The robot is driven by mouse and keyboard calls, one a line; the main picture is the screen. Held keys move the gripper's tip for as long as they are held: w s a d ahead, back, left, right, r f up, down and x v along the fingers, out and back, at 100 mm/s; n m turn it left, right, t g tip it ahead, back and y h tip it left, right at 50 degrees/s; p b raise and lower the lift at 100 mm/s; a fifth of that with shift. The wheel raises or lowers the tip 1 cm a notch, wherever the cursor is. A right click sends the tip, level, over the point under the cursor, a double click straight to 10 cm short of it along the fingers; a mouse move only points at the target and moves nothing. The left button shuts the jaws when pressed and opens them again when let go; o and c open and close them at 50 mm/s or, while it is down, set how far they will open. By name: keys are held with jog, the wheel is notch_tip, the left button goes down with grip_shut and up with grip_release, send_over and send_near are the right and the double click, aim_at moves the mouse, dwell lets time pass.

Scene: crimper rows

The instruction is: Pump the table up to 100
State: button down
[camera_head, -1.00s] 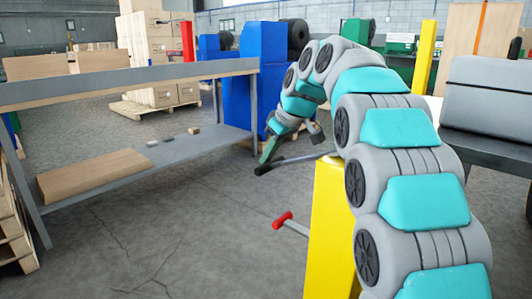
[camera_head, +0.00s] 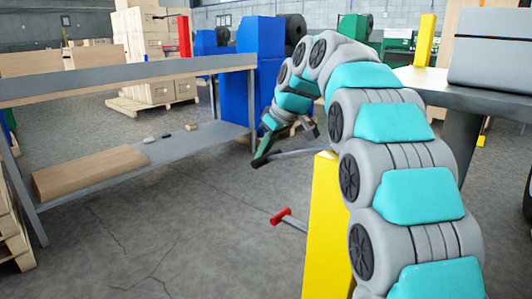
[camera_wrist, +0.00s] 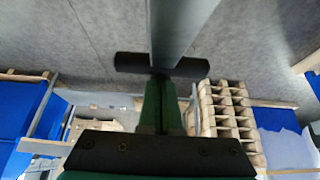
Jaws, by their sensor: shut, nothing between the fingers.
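The table (camera_head: 440,84) at the right edge has a light grey top, a dark leg and a large grey case (camera_head: 495,55) on it. A grey pump lever (camera_head: 300,154) with a black crossbar grip sticks out leftward beside a yellow post (camera_head: 335,235). My gripper (camera_head: 263,150) points down at the lever's black end. In the wrist view, the green fingers of my gripper (camera_wrist: 163,82) are shut, with their tips at the black grip (camera_wrist: 130,63); whether they touch it I cannot tell. The lever's shaft (camera_wrist: 182,28) runs away from there. No height reading is visible.
A red-handled rod (camera_head: 281,215) sticks out low beside the yellow post. A workbench (camera_head: 130,80) with a lower shelf stands on the left. Blue machines (camera_head: 258,55) and stacked cartons (camera_head: 150,55) stand behind.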

notch_tip(320, 180, up, 11)
jog(key=d+p, duration=0.1)
jog(key=shift+s+d+f+p, duration=0.2)
jog(key=shift+s+p, duration=0.1)
jog(key=shift+s, duration=0.1)
jog(key=shift+a, duration=0.15)
dwell(2.7)
